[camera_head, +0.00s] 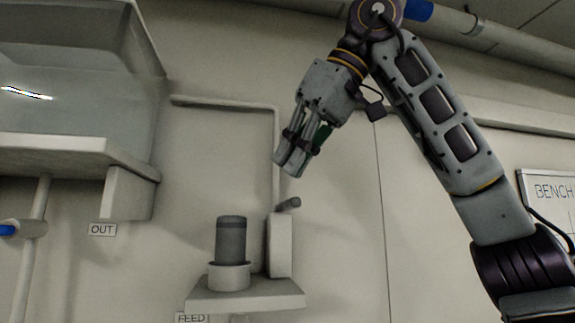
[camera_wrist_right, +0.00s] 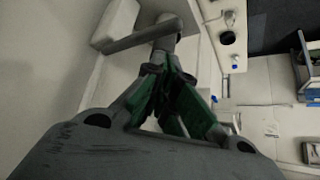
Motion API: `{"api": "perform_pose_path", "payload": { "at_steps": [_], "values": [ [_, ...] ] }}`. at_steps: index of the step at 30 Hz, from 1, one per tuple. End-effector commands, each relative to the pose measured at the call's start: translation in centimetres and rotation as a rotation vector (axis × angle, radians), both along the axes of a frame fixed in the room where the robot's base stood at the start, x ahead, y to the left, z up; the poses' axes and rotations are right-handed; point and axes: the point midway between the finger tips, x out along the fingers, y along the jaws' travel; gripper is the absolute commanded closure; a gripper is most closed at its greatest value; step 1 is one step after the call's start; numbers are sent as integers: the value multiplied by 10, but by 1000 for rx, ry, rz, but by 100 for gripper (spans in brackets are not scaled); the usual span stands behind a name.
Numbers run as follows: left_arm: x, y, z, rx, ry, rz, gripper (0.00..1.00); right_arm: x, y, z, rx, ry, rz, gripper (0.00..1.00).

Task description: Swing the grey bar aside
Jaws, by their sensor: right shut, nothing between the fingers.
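The grey bar (camera_head: 289,204) is a short dark grey stub at the top of a pale upright block (camera_head: 280,246) on a small wall shelf (camera_head: 245,295). In the right wrist view the grey bar (camera_wrist_right: 140,38) slants across the upper left, beyond the fingertips, beside the pale block (camera_wrist_right: 116,22). A dark grey cylinder (camera_head: 230,238) stands upright in a pale cup (camera_head: 229,275) on the same shelf. My right gripper (camera_head: 290,165) points down, shut and empty, above the bar and apart from it in the head view. My left gripper is not in view.
A thin pipe (camera_head: 276,150) runs down the wall behind my right gripper. A large clear tank (camera_head: 75,75) on a ledge stands at left, above an OUT label (camera_head: 102,230). A FEED label (camera_head: 192,318) is below the shelf.

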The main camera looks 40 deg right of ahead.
Motion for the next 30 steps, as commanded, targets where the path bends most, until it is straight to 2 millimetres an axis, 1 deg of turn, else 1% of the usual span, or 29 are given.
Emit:
{"api": "perform_pose_path", "payload": {
  "at_steps": [6, 15, 30],
  "values": [
    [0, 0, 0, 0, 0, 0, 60, -7, -2, 10, -1, -1, 0, 100],
    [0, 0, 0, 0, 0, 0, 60, -14, -5, 19, -1, 0, -1, 100],
    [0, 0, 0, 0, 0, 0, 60, -16, -5, 21, -1, 0, 1, 100]
  ]
}}
